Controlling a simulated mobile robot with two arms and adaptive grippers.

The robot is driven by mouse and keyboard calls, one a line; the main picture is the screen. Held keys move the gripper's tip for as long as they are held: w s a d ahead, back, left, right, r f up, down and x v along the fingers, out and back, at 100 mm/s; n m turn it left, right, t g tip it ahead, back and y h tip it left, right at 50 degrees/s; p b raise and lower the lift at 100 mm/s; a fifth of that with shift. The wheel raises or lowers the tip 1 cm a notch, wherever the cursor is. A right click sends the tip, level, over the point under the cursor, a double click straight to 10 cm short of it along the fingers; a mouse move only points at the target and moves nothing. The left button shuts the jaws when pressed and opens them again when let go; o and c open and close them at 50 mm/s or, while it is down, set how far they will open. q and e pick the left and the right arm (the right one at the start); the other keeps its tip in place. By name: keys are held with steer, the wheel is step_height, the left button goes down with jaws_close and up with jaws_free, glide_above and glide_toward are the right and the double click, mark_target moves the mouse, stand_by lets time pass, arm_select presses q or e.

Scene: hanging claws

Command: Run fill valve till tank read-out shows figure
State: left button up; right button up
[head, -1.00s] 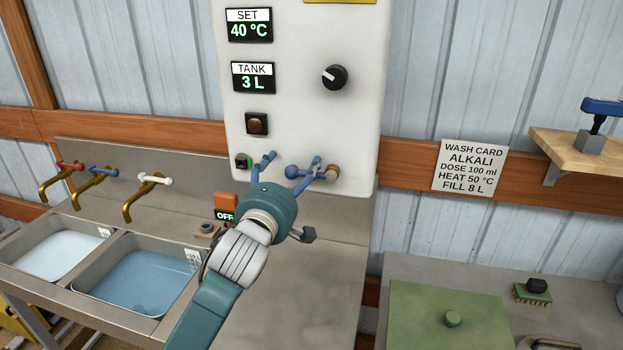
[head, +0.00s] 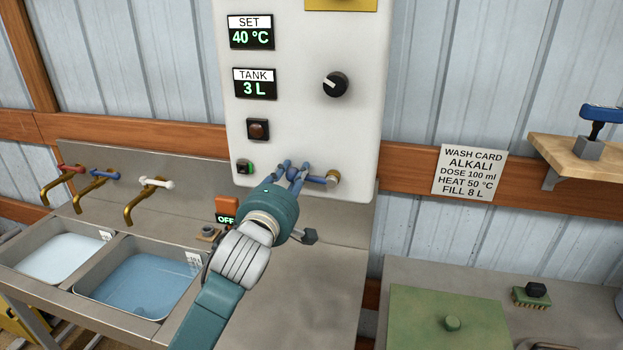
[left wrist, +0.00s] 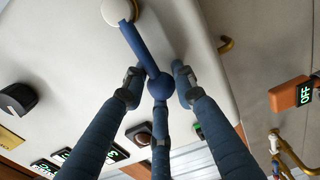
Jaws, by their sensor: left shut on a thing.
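The white panel (head: 305,120) carries a tank read-out (head: 255,83) that shows 3 L. The fill valve's blue lever (head: 316,181) sits low on the panel beside a brass fitting (head: 333,178). My left gripper (head: 294,170) is at the lever's left end, its fingers closed around it. In the left wrist view the lever (left wrist: 138,45) runs from a pale round hub to a blue ball knob (left wrist: 160,87). The fingers of my left gripper (left wrist: 159,80) are shut around that knob. The wash card (head: 469,172) reads alkali, dose 100 ml, heat 50 °C, fill 8 L. My right gripper is not in view.
A set read-out (head: 251,32) shows 40 °C. A black dial (head: 335,84) and a brown button (head: 258,130) are on the panel. An orange switch (head: 227,206) reads OFF. Sinks with water and several taps lie left. A green lid (head: 440,330) lies lower right.

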mark_target(303, 156)
arm_select(q)
steer(key=r, duration=0.1)
steer(key=r+p, duration=0.1)
steer(key=shift+s+d+r, duration=0.1)
steer(key=shift+d+r, duration=0.15)
steer(key=shift+r, duration=0.05)
steer(key=shift+s+d+r+p, duration=0.1)
steer(key=shift+d+r+p, duration=0.2)
steer(key=shift+r+p, duration=0.25)
steer(key=shift+f, duration=0.1)
steer(key=shift+f, duration=0.15)
stand_by(1.8)
stand_by(1.6)
stand_by(3.3)
